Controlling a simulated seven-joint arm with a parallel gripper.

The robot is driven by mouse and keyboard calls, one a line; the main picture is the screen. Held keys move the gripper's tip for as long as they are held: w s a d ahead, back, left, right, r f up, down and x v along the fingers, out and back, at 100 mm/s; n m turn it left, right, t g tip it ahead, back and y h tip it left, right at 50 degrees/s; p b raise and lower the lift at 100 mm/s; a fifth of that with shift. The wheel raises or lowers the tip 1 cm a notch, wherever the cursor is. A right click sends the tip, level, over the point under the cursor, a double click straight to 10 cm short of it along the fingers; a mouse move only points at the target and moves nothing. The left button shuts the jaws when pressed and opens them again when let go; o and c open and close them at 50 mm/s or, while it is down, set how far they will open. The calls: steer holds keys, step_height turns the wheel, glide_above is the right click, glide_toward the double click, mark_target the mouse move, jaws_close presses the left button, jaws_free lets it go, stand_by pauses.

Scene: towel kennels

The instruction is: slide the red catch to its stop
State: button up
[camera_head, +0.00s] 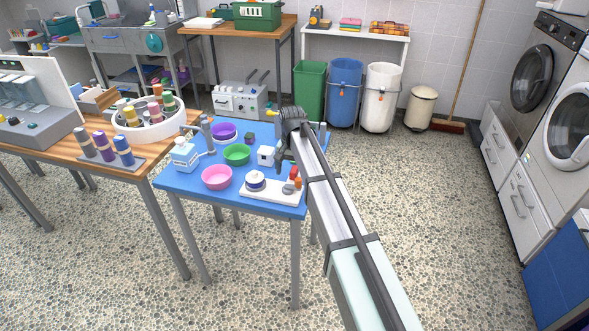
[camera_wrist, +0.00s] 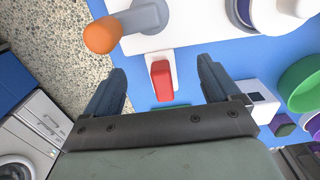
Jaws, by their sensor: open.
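The red catch (camera_wrist: 162,80) sits on a narrow white base (camera_wrist: 160,58) that joins a larger white board, in the wrist view. My gripper (camera_wrist: 160,82) is open, with one dark finger on each side of the catch and a gap to both. In the head view the red catch (camera_head: 293,172) shows small near the right edge of the blue table, and my gripper (camera_head: 279,158) is close beside it, partly hidden by my arm. Whether the fingers are level with the catch in height I cannot tell.
A grey lever with an orange knob (camera_wrist: 102,36) is close to the catch. The blue table (camera_head: 228,196) also holds a white box (camera_head: 266,156), a green bowl (camera_head: 237,154), a pink bowl (camera_head: 216,177) and a soap bottle (camera_head: 184,154). Open floor lies right of the table.

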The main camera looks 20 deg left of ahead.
mark_target(293, 173)
steer(key=shift+w+r, duration=0.1)
steer(key=shift+r, duration=3.55)
steer(key=w+d+f+m+y, duration=0.2)
steer(key=w+d+f+m, duration=0.15)
steer(key=d+f, duration=0.95)
steer(key=s+d+f+n+g+h, duration=0.1)
steer(key=s+d+f, duration=0.5)
steer(key=f, duration=0.3)
steer(key=s+d+f+n+g, duration=0.1)
steer(key=s+d+f, duration=0.45)
steer(key=f, duration=0.25)
steer(key=s+d+f+g, duration=0.1)
steer(key=s+d+f, duration=0.4)
steer(key=s, duration=0.5)
steer(key=s+d+f+g+h, duration=0.1)
steer(key=s+d+f, duration=0.2)
steer(key=s+f, duration=0.55)
steer(key=s+d+f+g, duration=0.1)
steer(key=s+d+f, duration=0.35)
steer(key=s, duration=0.65)
steer(key=s+d+f+n+g, duration=0.1)
steer(key=s+d, duration=0.1)
steer(key=s, duration=1.1)
steer(key=shift+s+d+f+g, duration=0.15)
steer(key=shift+d+g, duration=0.15)
steer(key=shift+g, duration=0.1)
steer(key=shift+n, duration=0.25)
